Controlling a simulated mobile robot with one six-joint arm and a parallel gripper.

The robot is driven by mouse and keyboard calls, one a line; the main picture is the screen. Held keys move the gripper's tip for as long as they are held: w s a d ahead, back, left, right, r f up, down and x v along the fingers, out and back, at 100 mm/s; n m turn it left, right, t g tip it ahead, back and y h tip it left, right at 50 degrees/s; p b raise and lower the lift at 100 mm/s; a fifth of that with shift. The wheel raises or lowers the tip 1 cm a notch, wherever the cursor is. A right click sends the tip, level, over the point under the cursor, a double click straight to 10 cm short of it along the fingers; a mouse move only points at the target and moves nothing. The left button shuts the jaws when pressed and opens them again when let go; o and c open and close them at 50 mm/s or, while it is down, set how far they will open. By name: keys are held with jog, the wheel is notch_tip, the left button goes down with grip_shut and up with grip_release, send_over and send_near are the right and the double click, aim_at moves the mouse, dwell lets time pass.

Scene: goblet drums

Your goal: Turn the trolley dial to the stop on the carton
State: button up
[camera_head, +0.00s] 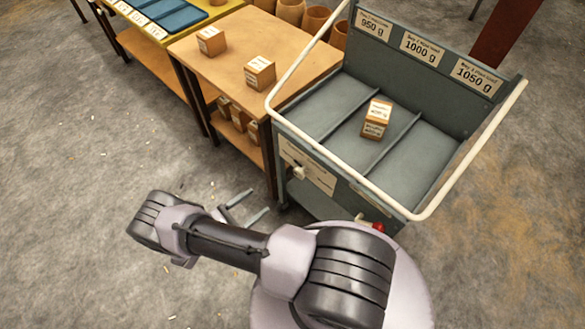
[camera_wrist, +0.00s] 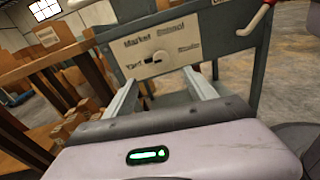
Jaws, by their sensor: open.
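The grey trolley (camera_head: 292,132) stands at the right, with a pale plate on its front.
A wooden table (camera_head: 225,68) with two cartons on top and more on its lower shelf stands left of the trolley. The trolley's white rail (camera_head: 350,180) and a red knob (camera_head: 378,227) are near my arm. Floor is clear at left.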

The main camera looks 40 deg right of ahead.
aim_at(298, 175)
jog(key=shift+n+t+h, duration=0.4)
jog(key=shift+n+t, duration=0.2)
jog(key=shift+n, duration=0.2)
jog(key=d+f, duration=0.1)
jog(key=d, duration=0.5)
jog(key=d+f+b, duration=0.1)
jog(key=d, duration=1.1)
jog(key=shift+s+d+f, duration=0.1)
jog(key=shift+d+f, duration=0.1)
jog(key=shift+f, duration=0.2)
jog(key=c, duration=1.4)
